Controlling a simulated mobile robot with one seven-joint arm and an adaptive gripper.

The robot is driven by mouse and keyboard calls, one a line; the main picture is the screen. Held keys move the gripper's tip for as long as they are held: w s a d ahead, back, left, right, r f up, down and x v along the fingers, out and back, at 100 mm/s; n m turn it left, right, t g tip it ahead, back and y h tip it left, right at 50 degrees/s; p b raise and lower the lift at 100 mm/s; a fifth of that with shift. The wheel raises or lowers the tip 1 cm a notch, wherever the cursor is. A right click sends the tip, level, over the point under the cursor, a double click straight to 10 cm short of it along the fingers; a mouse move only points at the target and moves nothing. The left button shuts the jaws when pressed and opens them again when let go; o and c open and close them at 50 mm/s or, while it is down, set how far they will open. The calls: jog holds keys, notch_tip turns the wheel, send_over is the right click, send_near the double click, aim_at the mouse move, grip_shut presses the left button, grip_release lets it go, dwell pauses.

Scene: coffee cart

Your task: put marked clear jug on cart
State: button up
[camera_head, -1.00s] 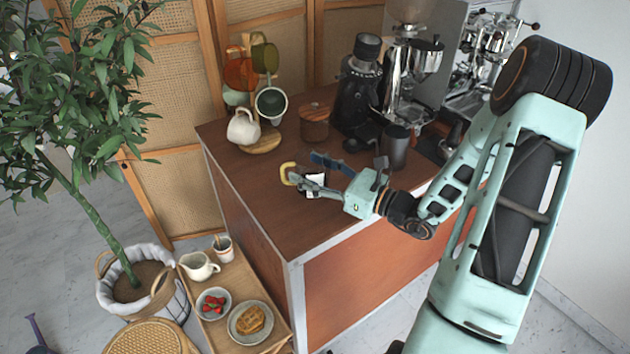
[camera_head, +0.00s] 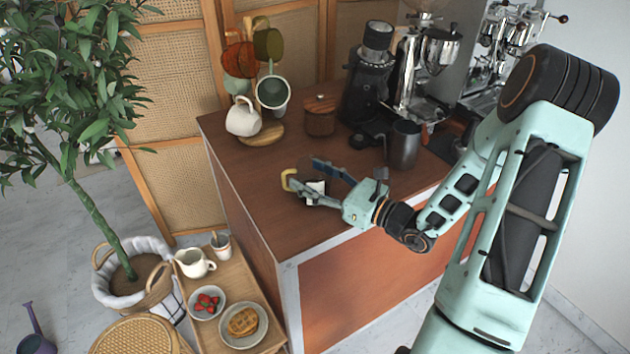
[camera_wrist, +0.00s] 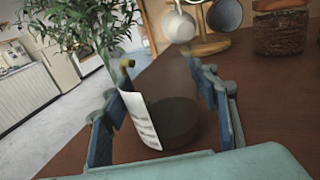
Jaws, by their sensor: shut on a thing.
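The marked clear jug shows mainly by its white printed label (camera_wrist: 140,118) and its yellow handle (camera_head: 288,179); its clear body is hard to make out. My gripper (camera_head: 306,174) is shut around the jug, one blue finger on each side, as the wrist view (camera_wrist: 160,78) also shows. The jug looks upright, with the handle pointing left in the head view. It is over the brown top of the cart (camera_head: 265,205), near its front left part. I cannot tell whether its base touches the top.
A mug stand with a white mug (camera_head: 243,117), a wooden-lidded canister (camera_head: 320,116), a black grinder (camera_head: 368,85) and a dark cup (camera_head: 403,145) stand behind. A low wooden stand (camera_head: 248,280) with dishes and a potted plant (camera_head: 95,215) are left. The cart's front left top is clear.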

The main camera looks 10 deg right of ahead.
jog(key=shift+a, duration=0.1)
jog(key=o, duration=1.3)
jog(key=shift+f, duration=0.15)
jog(key=shift+c, duration=0.2)
jog(key=shift+r, duration=0.25)
jog(key=v, duration=1.2)
